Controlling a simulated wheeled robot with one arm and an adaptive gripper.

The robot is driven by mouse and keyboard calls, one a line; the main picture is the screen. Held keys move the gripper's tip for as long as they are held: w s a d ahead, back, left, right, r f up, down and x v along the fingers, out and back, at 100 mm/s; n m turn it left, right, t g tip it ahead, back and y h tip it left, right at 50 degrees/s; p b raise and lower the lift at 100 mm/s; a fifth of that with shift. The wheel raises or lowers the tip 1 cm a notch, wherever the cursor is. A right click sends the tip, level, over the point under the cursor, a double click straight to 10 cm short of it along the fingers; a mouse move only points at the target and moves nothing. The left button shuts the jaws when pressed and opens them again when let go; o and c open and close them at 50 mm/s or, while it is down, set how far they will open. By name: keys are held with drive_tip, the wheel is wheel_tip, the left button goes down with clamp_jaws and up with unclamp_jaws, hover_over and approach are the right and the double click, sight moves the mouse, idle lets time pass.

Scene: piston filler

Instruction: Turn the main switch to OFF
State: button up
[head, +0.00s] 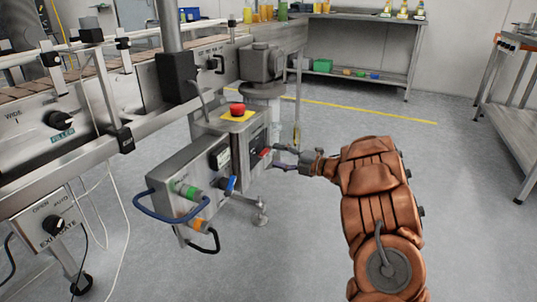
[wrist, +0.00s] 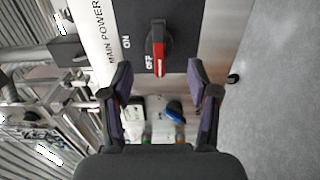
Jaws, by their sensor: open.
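The main switch (wrist: 158,45) is a black handle with a red end on a dark plate, beside the words MAIN POWER in the wrist view. Its red end points down in that view and lies beside the word OFF; the word ON is up and to the left. In the head view the red of the switch (head: 264,152) shows on the box's right face. My gripper (wrist: 158,73) is open, its two purple-padded fingers to either side of the red end's line, with no contact visible. In the head view my gripper (head: 283,158) is close to the switch face.
A red emergency button (head: 237,109) on a yellow plate tops the box. A grey cabinet with green and blue fittings (head: 185,189) and a blue hose stands left of it. The conveyor (head: 145,90) runs at the left. The floor (head: 310,240) around my arm is clear.

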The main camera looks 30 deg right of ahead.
drive_tip(key=v, duration=0.6)
drive_tip(key=shift+s+d, duration=0.15)
drive_tip(key=shift+s, duration=0.05)
